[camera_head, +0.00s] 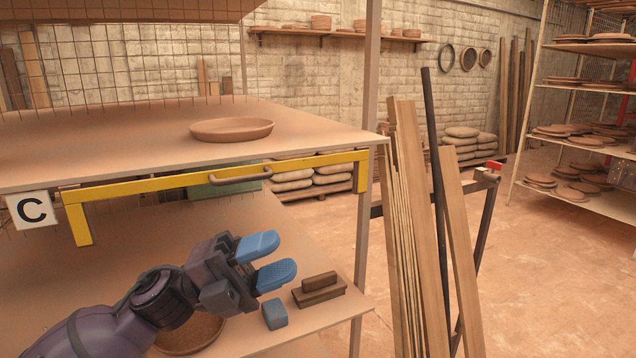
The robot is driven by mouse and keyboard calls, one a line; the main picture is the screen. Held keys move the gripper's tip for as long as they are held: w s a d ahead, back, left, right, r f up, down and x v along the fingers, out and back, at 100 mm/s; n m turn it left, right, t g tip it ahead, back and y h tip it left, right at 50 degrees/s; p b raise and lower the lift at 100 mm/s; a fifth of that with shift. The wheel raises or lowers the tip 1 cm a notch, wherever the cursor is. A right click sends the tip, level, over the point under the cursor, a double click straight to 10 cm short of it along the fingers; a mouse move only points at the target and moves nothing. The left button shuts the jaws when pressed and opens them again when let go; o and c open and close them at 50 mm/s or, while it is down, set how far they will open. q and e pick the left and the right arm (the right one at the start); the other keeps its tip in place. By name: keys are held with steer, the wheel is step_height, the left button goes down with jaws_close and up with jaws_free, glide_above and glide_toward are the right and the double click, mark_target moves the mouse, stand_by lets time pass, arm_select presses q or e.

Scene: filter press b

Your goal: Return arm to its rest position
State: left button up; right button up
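My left gripper (268,261) has two blue fingers that stand apart with nothing between them. My dark purple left arm comes in from the lower left. The gripper is in front of the rack, over its lower shelf (335,295) and below the yellow bar (130,192). My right gripper is not in view. A small blue-grey block (274,314) sits on the lower shelf just below the fingers. A brown stepped block (319,289) lies to its right. A round clay dish (190,334) is partly hidden behind my arm.
An upper shelf (90,137) holds a shallow clay dish (232,129). A metal post (363,230) stands at the shelf's right end. Wooden planks (462,250) lean to its right. A rack of clay plates (590,190) stands far right, with open floor (550,270) before it.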

arm_select(q)
steer(key=w+a+f+n+t+y, duration=0.1)
steer(key=a+f+n+t+y, duration=0.45)
steer(key=f+n, duration=0.3)
steer(key=w+a+f+n+t+y, duration=0.1)
steer(key=a+f+n+t+y, duration=0.35)
steer(key=f+n+t, duration=0.45)
steer(key=a+f+n+t+y, duration=0.4)
steer(key=f+n+y, duration=0.25)
steer(key=n, duration=0.35)
steer(key=s+a+f+n+g+y, duration=0.3)
steer(key=s+a+f+n, duration=0.1)
steer(key=s+f, duration=0.4)
steer(key=s+a+f+n+g+y, duration=0.3)
steer(key=s+f, duration=0.5)
steer(key=f, duration=0.5)
steer(key=shift+a+n+g, duration=0.45)
steer(key=shift+n+g, duration=0.2)
steer(key=shift+y, duration=0.25)
steer(key=shift+c, duration=0.4)
